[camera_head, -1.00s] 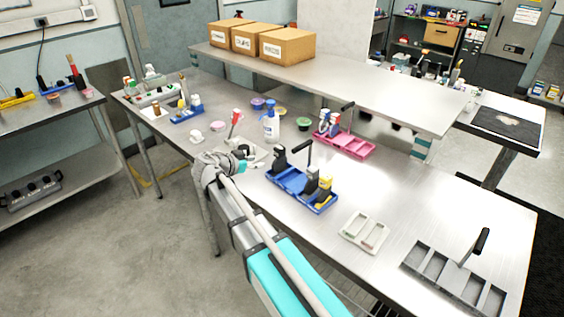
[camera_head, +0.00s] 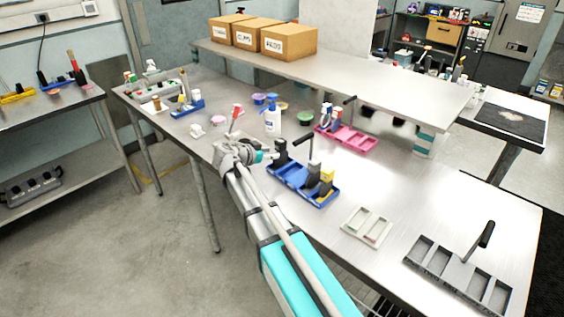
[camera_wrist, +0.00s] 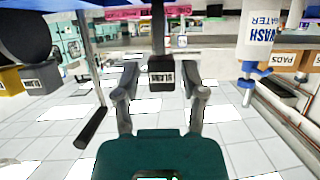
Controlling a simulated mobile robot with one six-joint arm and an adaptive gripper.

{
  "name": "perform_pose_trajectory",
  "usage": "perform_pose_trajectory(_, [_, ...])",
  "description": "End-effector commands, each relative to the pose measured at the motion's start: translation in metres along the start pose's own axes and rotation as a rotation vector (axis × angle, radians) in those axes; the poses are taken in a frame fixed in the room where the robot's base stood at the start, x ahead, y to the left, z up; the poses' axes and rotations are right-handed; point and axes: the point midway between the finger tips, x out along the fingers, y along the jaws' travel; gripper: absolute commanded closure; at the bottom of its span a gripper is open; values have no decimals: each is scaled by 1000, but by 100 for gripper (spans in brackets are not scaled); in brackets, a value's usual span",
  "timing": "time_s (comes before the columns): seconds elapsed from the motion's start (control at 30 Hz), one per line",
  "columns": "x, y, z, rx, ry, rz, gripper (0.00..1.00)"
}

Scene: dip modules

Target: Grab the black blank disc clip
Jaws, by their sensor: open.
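The black blank disc clip (camera_head: 280,152) stands upright at the far left end of the blue tray (camera_head: 300,195). In the wrist view, which looks upside down, the black clip (camera_wrist: 161,74) shows a white label and lies between the fingertips. My gripper (camera_head: 264,156) is just left of the clip in the head view. In the wrist view my gripper (camera_wrist: 160,66) has its two fingers apart, one on each side of the clip, with gaps visible. Whether either finger touches it I cannot tell.
A dark clip (camera_head: 312,182) and a yellow clip (camera_head: 327,175) stand at the tray's near right end, beside a black handle (camera_head: 304,142). A wash bottle (camera_head: 273,120) stands behind the gripper. A pink tray (camera_head: 347,138) is farther back; a pale tray (camera_head: 367,227) lies right.

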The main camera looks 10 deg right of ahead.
Motion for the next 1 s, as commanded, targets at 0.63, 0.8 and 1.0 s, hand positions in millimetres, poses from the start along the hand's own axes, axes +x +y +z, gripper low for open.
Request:
perform_pose_trajectory(0.63, [23,0,0,1,0,1,46])
perform_pose_trajectory(0.8, [35,0,0,2,0,2,46])
perform_pose_trajectory(1.0, [58,0,0,1,-1,3,46])
